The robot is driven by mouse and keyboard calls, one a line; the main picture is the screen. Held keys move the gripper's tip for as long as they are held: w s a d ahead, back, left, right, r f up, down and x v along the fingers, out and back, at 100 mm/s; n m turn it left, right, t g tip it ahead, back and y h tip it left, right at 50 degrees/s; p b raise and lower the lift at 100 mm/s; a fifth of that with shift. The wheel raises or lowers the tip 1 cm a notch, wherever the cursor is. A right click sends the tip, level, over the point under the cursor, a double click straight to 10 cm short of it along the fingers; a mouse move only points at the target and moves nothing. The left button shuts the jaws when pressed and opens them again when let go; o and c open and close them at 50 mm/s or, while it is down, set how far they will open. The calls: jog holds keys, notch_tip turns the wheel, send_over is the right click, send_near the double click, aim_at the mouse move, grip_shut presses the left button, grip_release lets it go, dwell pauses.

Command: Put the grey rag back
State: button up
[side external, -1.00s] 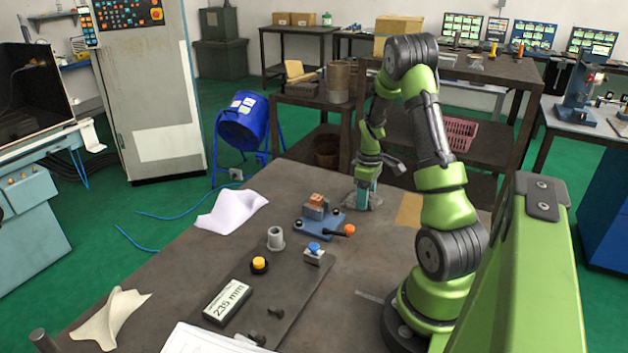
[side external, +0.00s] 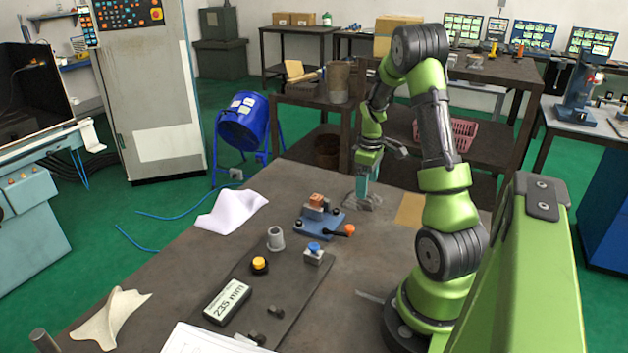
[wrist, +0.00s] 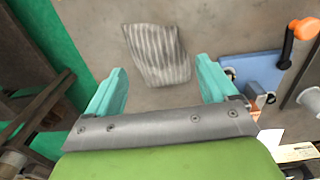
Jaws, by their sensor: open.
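The grey rag (wrist: 157,55) lies on the table, striped and slightly crumpled, in the wrist view. It lies just beyond my fingertips, its near edge roughly between them. In the side view the rag (side external: 371,204) is a small grey patch beneath my gripper, partly hidden by the fingers. My gripper (side external: 362,192) points down over it. In the wrist view my gripper (wrist: 162,72) shows two teal fingers spread wide with nothing between them.
A blue vise-like fixture (side external: 320,222) with an orange-knobbed handle stands left of the rag. A tan patch (side external: 410,209) lies right of it on the table. A white cloth (side external: 232,211) and another pale cloth (side external: 110,318) lie further left. A dark plate (side external: 285,290) holds buttons and a display.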

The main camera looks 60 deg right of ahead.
notch_tip(320, 180, up, 7)
jog(key=w+a+r+m+t, duration=0.1)
jog(key=w+a+r+t, duration=0.15)
jog(key=a+r, duration=0.45)
jog(key=w+a+r+m+t, duration=0.1)
jog(key=w+a+r, duration=0.15)
jog(key=a, duration=0.85)
jog(key=s+a+r+m+t+y, duration=0.1)
jog(key=s+a+t, duration=0.1)
jog(key=a, duration=0.7)
jog(key=s+a+r+m+t+y, duration=0.1)
jog(key=s+a, duration=0.3)
jog(key=a, duration=0.5)
jog(key=shift+a+r+t, duration=0.35)
jog(key=shift+r, duration=0.05)
